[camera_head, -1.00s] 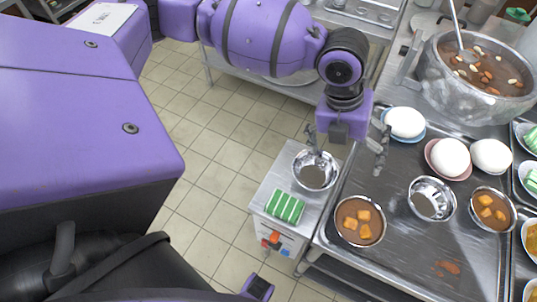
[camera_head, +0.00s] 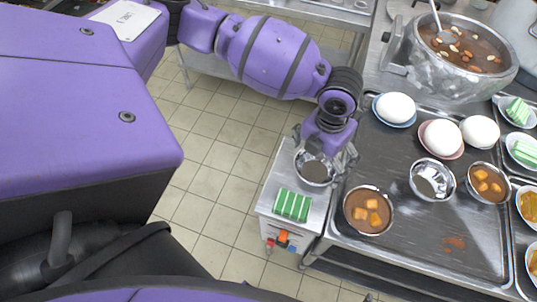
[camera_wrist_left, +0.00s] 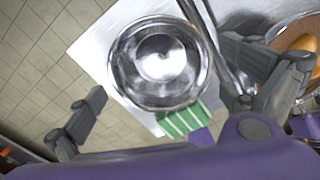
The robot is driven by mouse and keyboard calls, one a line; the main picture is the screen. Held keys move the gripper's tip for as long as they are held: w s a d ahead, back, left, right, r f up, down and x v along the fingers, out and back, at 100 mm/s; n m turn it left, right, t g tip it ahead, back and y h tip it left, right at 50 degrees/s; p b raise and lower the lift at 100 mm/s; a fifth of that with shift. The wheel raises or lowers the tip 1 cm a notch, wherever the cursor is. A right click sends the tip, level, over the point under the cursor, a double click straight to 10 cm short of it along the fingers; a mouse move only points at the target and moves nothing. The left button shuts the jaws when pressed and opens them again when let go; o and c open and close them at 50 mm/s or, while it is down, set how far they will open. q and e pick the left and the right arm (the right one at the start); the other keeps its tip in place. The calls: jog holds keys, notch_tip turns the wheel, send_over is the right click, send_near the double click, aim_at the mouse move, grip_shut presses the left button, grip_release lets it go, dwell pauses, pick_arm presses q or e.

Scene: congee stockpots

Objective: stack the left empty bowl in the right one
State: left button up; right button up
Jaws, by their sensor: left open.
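The left empty bowl (camera_head: 315,173), round and shiny steel, stands upright on a small steel side table left of the counter. It fills the middle of the left wrist view (camera_wrist_left: 158,62). The right empty bowl (camera_head: 432,181), also steel, stands on the counter tray between two filled bowls. My left gripper (camera_head: 325,153) is open just above the left bowl and hides part of its far rim. In the left wrist view its fingers spread to either side of the bowl, holding nothing. My right gripper is not in view.
A green-and-white striped block (camera_head: 292,205) lies close in front of the left bowl. Bowls of brown food with orange cubes (camera_head: 368,210) flank the right bowl. White round items on plates (camera_head: 396,108) and a large stockpot (camera_head: 463,65) stand behind. The tray's front (camera_head: 420,245) is mostly clear.

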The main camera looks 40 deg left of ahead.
aim_at(316, 168)
pick_arm(q)
notch_tip(316, 168, down, 3)
jog(key=shift+w+r, duration=0.1)
jog(key=shift+c, duration=0.6)
jog(key=c, duration=0.9)
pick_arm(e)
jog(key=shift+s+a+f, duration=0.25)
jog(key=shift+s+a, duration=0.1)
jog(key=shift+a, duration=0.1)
